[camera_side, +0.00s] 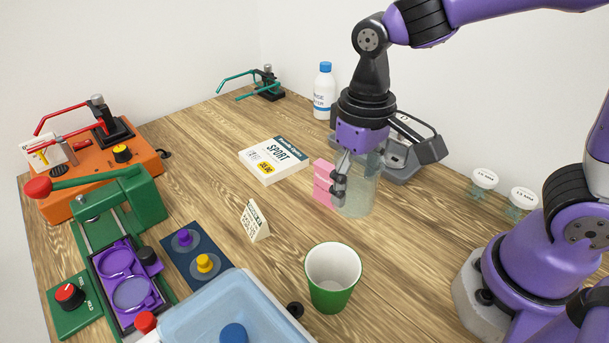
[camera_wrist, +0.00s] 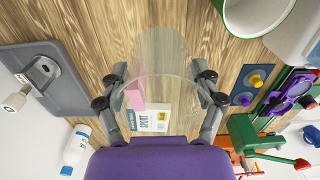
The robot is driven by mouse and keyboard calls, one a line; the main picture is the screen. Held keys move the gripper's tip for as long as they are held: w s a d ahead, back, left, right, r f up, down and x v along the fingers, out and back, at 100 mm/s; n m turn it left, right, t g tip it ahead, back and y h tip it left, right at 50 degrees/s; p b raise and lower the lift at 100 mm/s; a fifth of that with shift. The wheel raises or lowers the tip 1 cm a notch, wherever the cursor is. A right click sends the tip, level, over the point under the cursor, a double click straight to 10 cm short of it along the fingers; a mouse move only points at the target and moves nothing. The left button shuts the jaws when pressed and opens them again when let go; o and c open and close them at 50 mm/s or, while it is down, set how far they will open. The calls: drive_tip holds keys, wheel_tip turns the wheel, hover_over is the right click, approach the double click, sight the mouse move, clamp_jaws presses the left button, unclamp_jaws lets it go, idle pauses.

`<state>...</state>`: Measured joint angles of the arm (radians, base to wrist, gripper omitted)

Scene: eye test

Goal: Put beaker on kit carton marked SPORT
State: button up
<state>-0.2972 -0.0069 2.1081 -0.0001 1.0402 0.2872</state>
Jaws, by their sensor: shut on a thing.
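The beaker (camera_side: 362,197) is clear glass. In the wrist view the beaker (camera_wrist: 160,45) lies between the fingers, its rim toward the camera. My gripper (camera_side: 345,185) is shut on it; the fingers also show on both sides of it in the wrist view (camera_wrist: 160,90). I cannot tell whether its base touches the table. The kit carton marked SPORT (camera_side: 262,165) is a flat white box with a dark blue band and a yellow label. It lies left of and apart from my gripper in the side view. In the wrist view the carton (camera_wrist: 153,119) shows beyond the beaker.
A pink block (camera_side: 322,182) stands close to the beaker, on the carton's side. A green cup (camera_side: 329,292), a small sign (camera_side: 252,222) and a blue tub (camera_side: 190,315) stand nearer the front. A grey device (camera_side: 420,152) is behind the gripper. Bare table lies around the carton.

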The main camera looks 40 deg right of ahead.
drive_tip(key=w+a+r, duration=0.1)
drive_tip(key=w+r, duration=0.1)
drive_tip(key=w, duration=0.6)
drive_tip(key=w+a+r, duration=0.2)
drive_tip(key=w+r, duration=0.1)
drive_tip(key=w, duration=0.5)
hover_over(292, 155)
wheel_tip(292, 155, down, 7)
drive_tip(key=shift+f, duration=2.15)
drive_tip(key=shift+f, duration=0.1)
drive_tip(key=o, duration=1.3)
